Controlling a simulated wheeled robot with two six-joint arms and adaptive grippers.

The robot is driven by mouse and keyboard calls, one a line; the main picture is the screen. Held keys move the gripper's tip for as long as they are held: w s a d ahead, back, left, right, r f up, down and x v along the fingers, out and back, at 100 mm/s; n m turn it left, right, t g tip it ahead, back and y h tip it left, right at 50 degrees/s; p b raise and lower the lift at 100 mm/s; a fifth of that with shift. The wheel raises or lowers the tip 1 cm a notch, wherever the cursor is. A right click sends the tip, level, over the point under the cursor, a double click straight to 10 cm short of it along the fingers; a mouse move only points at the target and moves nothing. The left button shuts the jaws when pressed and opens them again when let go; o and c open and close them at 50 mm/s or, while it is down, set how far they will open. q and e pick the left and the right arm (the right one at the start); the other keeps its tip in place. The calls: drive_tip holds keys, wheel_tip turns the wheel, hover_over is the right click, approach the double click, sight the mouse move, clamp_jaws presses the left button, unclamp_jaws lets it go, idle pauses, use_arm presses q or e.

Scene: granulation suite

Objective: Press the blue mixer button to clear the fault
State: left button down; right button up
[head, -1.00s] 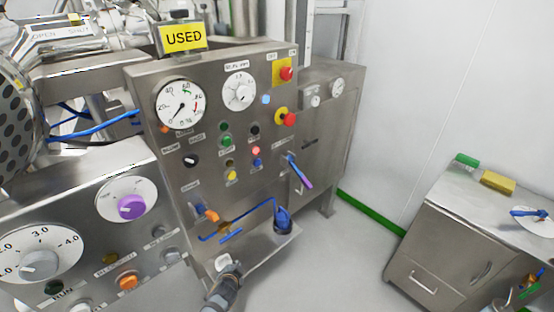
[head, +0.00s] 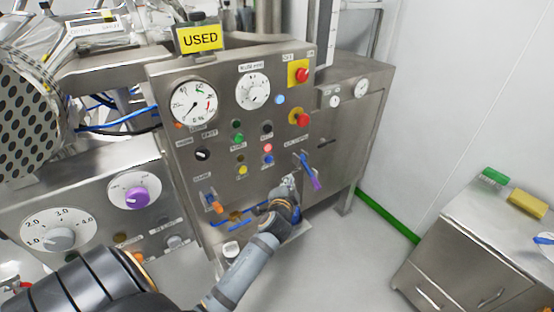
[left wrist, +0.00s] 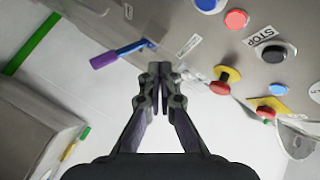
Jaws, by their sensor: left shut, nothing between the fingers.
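The blue mixer button (head: 267,160) is on the steel control panel (head: 222,90), just below a lit pinkish-red button (head: 267,148). In the left wrist view the blue button (left wrist: 208,4) is cut by the top edge, beside the pinkish-red one (left wrist: 236,19). My left gripper (head: 289,181) is in front of the panel's lower right part, below and right of the blue button. In the left wrist view its fingers (left wrist: 159,68) are together and empty, apart from the button. My right gripper is not in view.
A purple-ended blue handle (head: 312,178) sticks out right of my gripper. Red stop knobs on yellow (head: 299,119) and a black button (head: 266,128) are nearby. A steel cabinet (head: 470,250) stands at right, with clear floor between.

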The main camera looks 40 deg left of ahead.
sight(268, 159)
use_arm(q)
drive_tip(key=shift+a, duration=0.1)
drive_tip(key=w+a, duration=0.3)
drive_tip(key=a, duration=0.5)
drive_tip(key=shift+w, duration=0.2)
drive_tip(key=shift+a, duration=0.1)
idle(1.4)
drive_tip(key=shift+w+a, duration=0.15)
drive_tip(key=shift+a, duration=0.2)
drive_tip(key=shift+w+a, duration=0.15)
drive_tip(key=shift+a, duration=0.25)
idle(0.6)
drive_tip(key=shift+d, duration=0.1)
drive_tip(key=shift+s+d, duration=0.35)
drive_tip(key=shift+d, duration=0.35)
drive_tip(key=shift+d+f, duration=0.1)
